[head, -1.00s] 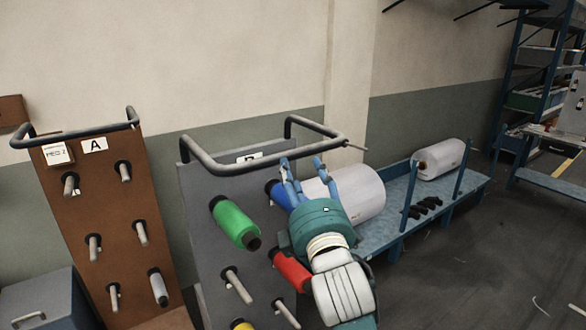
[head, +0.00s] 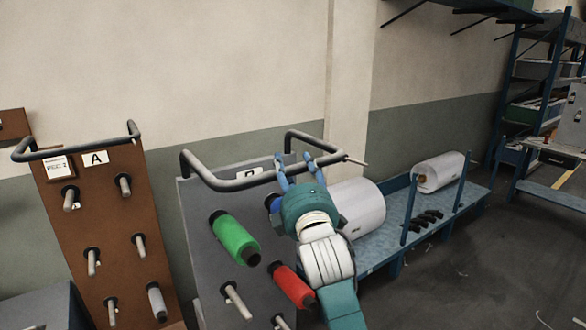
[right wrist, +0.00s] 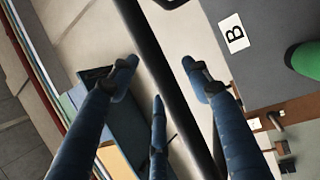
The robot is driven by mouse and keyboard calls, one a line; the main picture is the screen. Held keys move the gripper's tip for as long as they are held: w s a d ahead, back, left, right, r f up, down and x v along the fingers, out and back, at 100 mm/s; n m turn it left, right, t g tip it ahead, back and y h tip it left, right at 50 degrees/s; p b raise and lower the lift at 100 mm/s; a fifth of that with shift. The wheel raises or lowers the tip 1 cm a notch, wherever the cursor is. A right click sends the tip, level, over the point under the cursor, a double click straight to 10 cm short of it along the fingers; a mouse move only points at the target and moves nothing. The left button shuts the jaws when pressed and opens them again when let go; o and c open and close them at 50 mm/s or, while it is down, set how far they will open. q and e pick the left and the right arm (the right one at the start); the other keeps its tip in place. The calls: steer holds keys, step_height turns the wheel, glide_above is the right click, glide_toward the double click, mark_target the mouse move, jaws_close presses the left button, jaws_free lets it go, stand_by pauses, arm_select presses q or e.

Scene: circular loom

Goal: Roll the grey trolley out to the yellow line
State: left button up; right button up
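The grey trolley (head: 205,230) stands left of centre in the head view, a tall board with pegs and a dark tubular handle (head: 235,183) at its top. Its label B shows partly there and clearly in the right wrist view (right wrist: 234,36). My right gripper (head: 294,159) is at the right part of the handle. Its blue fingers are spread open. In the right wrist view the handle bar (right wrist: 165,65) runs diagonally between the spread fingers, which are not closed on it. My left gripper is not in view.
A brown trolley (head: 125,225) labelled A stands to the left. Green (head: 234,239) and red (head: 292,286) spools sit on the grey trolley's pegs. A blue bench (head: 385,232) with white rolls lies to the right along the wall. Dark floor at the lower right is open.

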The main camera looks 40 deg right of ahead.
jaws_close()
steer(key=w, duration=1)
steer(key=shift+d, duration=0.25)
steer(key=shift+o, duration=1.1)
jaws_free()
steer(key=v, duration=1.2)
steer(key=shift+f, duration=0.1)
